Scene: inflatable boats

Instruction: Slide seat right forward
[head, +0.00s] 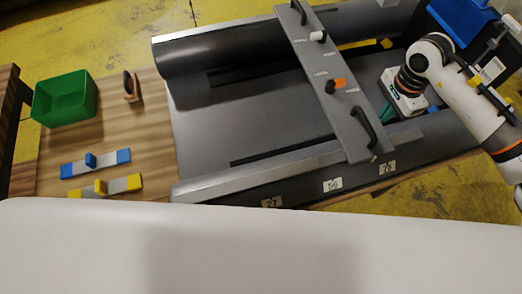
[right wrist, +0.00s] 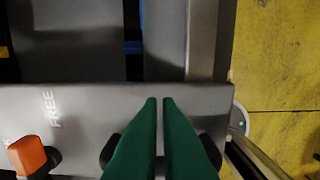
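The seat (head: 335,85) is a grey plank lying across the grey boat. It has a black handle (head: 364,127) at its near end and another (head: 298,12) at its far end. An orange knob (head: 338,84) and a white knob (head: 318,37) sit on it. The right wrist view shows the orange knob (right wrist: 30,154) beside the word FREE. My right gripper (head: 387,114) is to the right of the near handle. In the wrist view its green fingers (right wrist: 159,102) point over the seat with a narrow empty gap; the handle shows partly behind them. My left gripper is out of view.
The boat's side tube (head: 240,184) carries number tags. On the wooden table at left stand a green bin (head: 64,98), a blue slider (head: 95,162) and a yellow slider (head: 105,187). A blue box (head: 462,15) is at upper right. The boat floor (head: 255,110) left of the seat is clear.

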